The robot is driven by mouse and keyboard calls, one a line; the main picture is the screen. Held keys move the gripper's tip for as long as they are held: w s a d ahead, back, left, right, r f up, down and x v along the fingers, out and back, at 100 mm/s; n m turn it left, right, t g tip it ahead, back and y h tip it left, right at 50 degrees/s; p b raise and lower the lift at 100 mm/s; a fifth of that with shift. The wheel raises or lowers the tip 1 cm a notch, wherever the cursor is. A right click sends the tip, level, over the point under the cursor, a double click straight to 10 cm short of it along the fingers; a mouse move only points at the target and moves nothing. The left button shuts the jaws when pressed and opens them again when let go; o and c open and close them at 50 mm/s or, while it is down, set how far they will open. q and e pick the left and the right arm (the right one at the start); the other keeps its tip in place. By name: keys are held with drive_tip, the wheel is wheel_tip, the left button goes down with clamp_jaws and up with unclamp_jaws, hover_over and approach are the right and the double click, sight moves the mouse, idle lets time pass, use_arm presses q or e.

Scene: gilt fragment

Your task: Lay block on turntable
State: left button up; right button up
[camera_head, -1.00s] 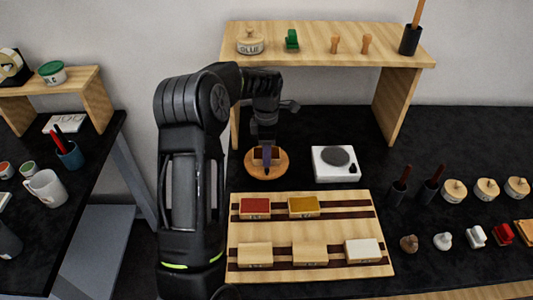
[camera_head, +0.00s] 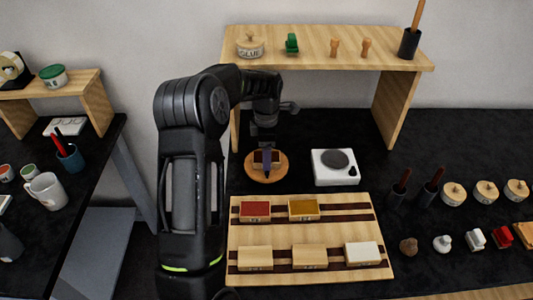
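The round wooden turntable (camera_head: 255,175) sits on the black bench below the shelf. A small block (camera_head: 274,156) with a dark top and wooden sides is at the middle of the turntable and seems to rest on it. My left gripper (camera_head: 267,164) points down at this block, one finger in front of its near side. The far finger is hidden, so I cannot tell whether the grip is closed on the block. My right gripper is not in view.
A wooden rack (camera_head: 374,227) in front holds red, ochre, plain and white blocks. A white scale-like device (camera_head: 350,180) stands right of the turntable. The wooden shelf (camera_head: 320,38) spans above. Stampers and lidded pots line the right; a side table (camera_head: 82,205) stands left.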

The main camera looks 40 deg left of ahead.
use_arm(q)
wheel_tip(320, 180, up, 3)
drive_tip(key=shift+r+p, duration=0.2)
drive_tip(key=shift+p, duration=0.7)
wheel_tip(320, 180, up, 8)
drive_tip(key=shift+r, duration=0.1)
idle(0.7)
